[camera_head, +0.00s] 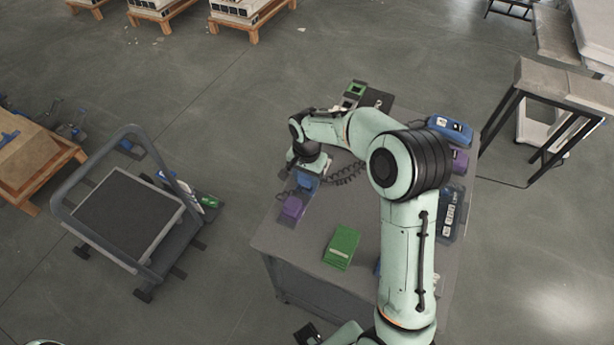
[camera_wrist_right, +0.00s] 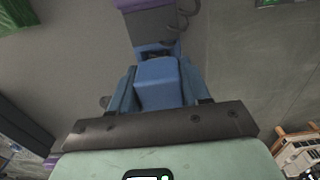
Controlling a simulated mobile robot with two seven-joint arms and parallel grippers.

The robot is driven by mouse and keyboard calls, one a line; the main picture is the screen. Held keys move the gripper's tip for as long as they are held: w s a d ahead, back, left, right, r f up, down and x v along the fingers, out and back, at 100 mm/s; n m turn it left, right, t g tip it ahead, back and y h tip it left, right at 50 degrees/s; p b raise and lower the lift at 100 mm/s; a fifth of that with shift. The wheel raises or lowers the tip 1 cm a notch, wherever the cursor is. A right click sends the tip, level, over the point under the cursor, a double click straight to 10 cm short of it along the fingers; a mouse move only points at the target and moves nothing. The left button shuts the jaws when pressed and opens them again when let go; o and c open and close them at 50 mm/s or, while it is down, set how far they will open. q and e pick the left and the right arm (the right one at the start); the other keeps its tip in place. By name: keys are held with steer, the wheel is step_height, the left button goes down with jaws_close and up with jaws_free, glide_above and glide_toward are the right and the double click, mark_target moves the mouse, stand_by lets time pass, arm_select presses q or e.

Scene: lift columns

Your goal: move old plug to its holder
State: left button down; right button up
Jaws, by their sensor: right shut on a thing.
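My right gripper (camera_head: 302,174) is over the far left part of the grey table. In the right wrist view it (camera_wrist_right: 158,95) is shut on a blue plug (camera_wrist_right: 158,82), with a finger on each side. In the head view the blue plug (camera_head: 309,180) shows only partly under the gripper. A grey block with a purple part (camera_wrist_right: 148,22) is just beyond the plug; I cannot tell whether they touch. In the head view the purple part (camera_head: 293,207) sits near the table's left edge. Which piece is the holder is unclear.
A green block (camera_head: 342,246) lies mid-table. A green-and-black device (camera_head: 356,91) stands at the far edge, with a coiled cable nearby. Blue (camera_head: 450,130) and purple (camera_head: 459,160) units line the right side. A grey cart (camera_head: 130,215) stands left on open floor.

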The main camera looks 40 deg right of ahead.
arm_select(q)
steer(key=shift+s+f+b, duration=0.3)
steer(key=shift+f+b, duration=0.1)
steer(key=shift+f, duration=0.1)
arm_select(e)
steer(key=shift+f, duration=0.75)
stand_by(0.3)
steer(key=o, duration=1.1)
steer(key=shift+f, duration=0.1)
steer(key=shift+o, duration=0.2)
steer(key=shift+s+d+f, duration=0.1)
steer(key=shift+s+f, duration=0.05)
steer(key=shift+s, duration=0.05)
steer(key=shift+r+p, duration=0.4)
steer(key=shift+r, duration=0.45)
steer(key=shift+w+r+p, duration=0.2)
steer(key=shift+r+p, duration=0.25)
steer(key=shift+r, duration=0.4)
steer(key=shift+r+p, duration=1.05)
steer(key=shift+r, duration=1.05)
arm_select(q)
steer(key=w+r, duration=0.2)
steer(key=r, duration=0.1)
steer(key=w+r, duration=0.1)
steer(key=shift+r, duration=0.35)
